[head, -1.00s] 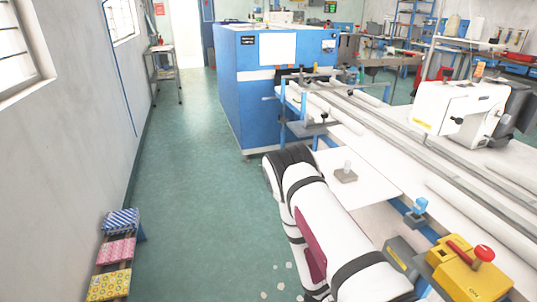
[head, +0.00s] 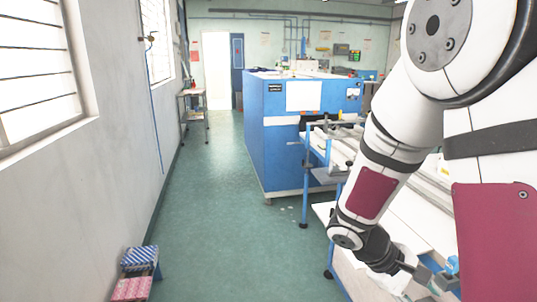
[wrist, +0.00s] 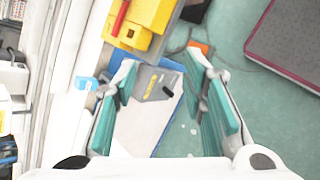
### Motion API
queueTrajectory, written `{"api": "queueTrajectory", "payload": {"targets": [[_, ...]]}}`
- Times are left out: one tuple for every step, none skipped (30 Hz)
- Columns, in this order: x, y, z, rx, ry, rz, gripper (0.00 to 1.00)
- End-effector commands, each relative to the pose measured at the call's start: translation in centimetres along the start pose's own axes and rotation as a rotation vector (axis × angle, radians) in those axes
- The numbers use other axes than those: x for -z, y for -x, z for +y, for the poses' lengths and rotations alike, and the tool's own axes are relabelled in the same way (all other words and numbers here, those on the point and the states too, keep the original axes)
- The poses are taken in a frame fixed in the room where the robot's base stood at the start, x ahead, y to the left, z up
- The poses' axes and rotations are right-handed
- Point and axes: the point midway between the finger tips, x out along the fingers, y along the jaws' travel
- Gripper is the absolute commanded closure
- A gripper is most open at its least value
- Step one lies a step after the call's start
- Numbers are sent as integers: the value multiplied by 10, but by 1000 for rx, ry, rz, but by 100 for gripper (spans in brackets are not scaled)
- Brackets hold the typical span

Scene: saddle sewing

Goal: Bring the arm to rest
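My arm (head: 385,165) comes down from the upper right of the head view, folded, with its wrist over the near end of the long white work table (head: 322,212). My gripper (head: 425,277) is small and partly cut off visually against the table there. In the wrist view my gripper (wrist: 162,68) shows two teal-padded fingers spread apart, with nothing held between them. A grey box (wrist: 155,85) with a yellow label shows beyond the gap, lower than the fingers. The arm hides much of the table in the head view.
A blue cabinet (head: 290,150) stands beyond the table. The green floor (head: 215,215) is open between cabinet and left wall. Patterned boxes (head: 140,258) sit low by that wall. A yellow device (wrist: 140,22) and a small blue item (wrist: 86,84) lie near the gripper.

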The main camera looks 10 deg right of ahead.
Motion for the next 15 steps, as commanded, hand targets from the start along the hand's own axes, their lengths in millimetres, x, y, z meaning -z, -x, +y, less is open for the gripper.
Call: {"api": "queueTrajectory", "payload": {"targets": [[-10, 14, 1, 30, -45, 31, 62], [-15, 20, 0, 50, -69, 47, 62], [-23, 29, -1, 78, -100, 68, 62], [-28, 36, -3, 98, -121, 85, 62], [-33, 43, -4, 119, -144, 103, 62], [-40, 52, -7, 147, -172, 129, 62], [-45, 58, -9, 168, -192, 148, 62], [-50, 65, -11, 189, -213, 168, 62], [-56, 74, -14, 217, -238, 195, 62], [-61, 80, -16, 238, -257, 216, 62], [-66, 86, -18, 259, -277, 238, 62], [-72, 95, -22, 286, -299, 268, 62], [-76, 101, -25, 308, -317, 291, 62], [-81, 108, -28, 328, -334, 315, 62], [-87, 116, -31, 355, -354, 349, 62]]}}
